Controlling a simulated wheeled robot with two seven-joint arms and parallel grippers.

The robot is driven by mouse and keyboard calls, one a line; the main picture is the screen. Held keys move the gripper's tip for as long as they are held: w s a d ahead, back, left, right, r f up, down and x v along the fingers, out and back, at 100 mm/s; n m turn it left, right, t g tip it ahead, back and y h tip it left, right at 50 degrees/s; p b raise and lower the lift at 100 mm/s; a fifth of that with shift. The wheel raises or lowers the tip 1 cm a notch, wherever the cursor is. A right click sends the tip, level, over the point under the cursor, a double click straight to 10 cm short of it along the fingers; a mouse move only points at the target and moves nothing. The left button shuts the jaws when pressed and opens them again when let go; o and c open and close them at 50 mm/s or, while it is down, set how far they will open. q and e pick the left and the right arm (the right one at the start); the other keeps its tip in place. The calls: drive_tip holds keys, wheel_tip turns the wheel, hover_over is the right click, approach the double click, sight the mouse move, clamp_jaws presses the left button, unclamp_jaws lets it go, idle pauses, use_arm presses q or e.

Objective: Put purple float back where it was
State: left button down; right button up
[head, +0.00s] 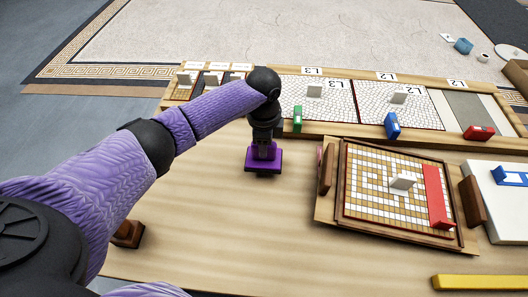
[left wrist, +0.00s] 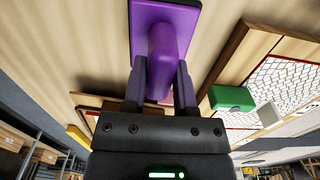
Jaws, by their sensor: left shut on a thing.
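The purple float (head: 263,161) has a flat rectangular plate and a handle. My left gripper (head: 264,143) is shut on its handle. In the left wrist view the float (left wrist: 166,30) sits between the two fingers of my left gripper (left wrist: 160,85), its plate turned away from the camera. In the head view the float is over the bare wooden table, left of the framed mosaic tray. I cannot tell whether its plate touches the table. My right gripper is not in view.
A green block (head: 298,119), a blue block (head: 392,125) and a red block (head: 479,132) stand along the back panels' front edge. A mosaic tray (head: 330,222) with a red float (head: 437,197) lies right. A yellow bar (head: 480,282) lies front right.

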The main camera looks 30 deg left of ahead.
use_arm(q)
wheel_tip(320, 180, down, 3)
drive_tip(key=shift+r+b, duration=0.1)
drive_tip(key=shift+b, duration=0.5)
drive_tip(key=shift+r, duration=0.2)
drive_tip(key=shift+f, duration=0.1)
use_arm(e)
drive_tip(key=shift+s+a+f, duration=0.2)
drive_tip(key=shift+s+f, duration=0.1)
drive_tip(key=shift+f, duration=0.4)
use_arm(q)
drive_tip(key=shift+c, duration=2)
unclamp_jaws()
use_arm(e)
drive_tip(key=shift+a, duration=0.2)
use_arm(q)
wheel_tip(320, 180, up, 12)
drive_tip(key=p, duration=0.7)
drive_tip(key=shift+r, duration=0.2)
drive_tip(key=shift+f, duration=0.1)
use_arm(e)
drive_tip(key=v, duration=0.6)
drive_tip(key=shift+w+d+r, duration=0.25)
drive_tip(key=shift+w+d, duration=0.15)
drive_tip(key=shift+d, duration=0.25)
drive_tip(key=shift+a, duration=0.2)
